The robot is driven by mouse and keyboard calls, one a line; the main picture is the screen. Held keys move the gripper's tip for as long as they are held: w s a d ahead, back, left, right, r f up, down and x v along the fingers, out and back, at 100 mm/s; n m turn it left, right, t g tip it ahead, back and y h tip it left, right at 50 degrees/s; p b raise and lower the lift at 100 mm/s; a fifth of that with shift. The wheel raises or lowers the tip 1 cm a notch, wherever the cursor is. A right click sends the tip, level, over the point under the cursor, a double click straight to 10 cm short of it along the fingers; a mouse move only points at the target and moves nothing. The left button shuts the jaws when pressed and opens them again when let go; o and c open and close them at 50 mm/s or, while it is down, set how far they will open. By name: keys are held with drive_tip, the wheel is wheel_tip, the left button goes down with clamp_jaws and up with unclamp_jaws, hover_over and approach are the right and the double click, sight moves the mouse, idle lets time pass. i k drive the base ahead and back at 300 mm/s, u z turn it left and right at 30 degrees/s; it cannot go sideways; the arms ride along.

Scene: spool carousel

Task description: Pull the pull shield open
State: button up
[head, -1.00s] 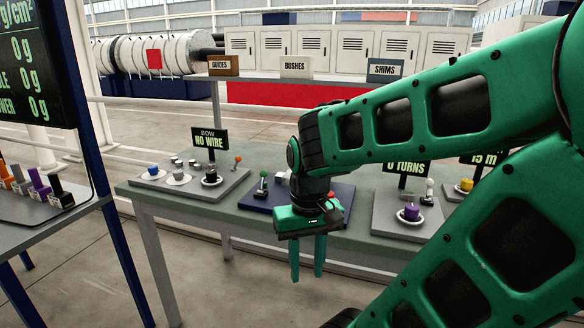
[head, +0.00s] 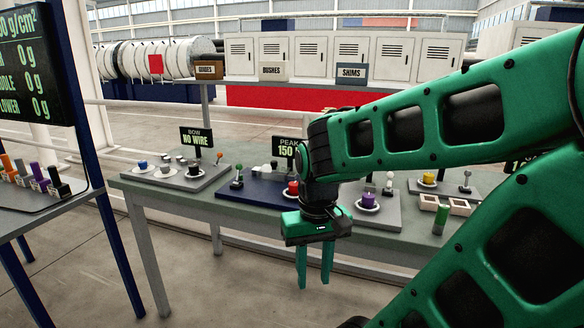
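My gripper (head: 314,284) hangs at the end of my green arm, fingers pointing down. Its two green fingers are apart with nothing visible between them. It appears in front of the long green-topped table (head: 226,206), overlapping its front edge in the picture. I cannot make out a part that is clearly the pull shield; my arm hides some of the table's middle and right. A dark blue panel (head: 232,189) on the table carries a red knob (head: 293,187) and a green-knobbed lever (head: 238,170), just behind and left of my gripper.
A grey panel (head: 212,170) under the NO WIRE sign (head: 197,138) stands at left. A grey panel with a purple knob (head: 368,199) is right of my gripper. A green cylinder (head: 440,220) stands near small bins. A side table with colored blocks (head: 40,178) is far left. Floor in front is clear.

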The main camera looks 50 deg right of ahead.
sight(273, 163)
drive_tip(key=u, duration=0.05)
drive_tip(key=k, duration=1.15)
drive_tip(key=z, duration=0.5)
drive_tip(key=i, duration=1.65)
drive_tip(key=u, duration=0.05)
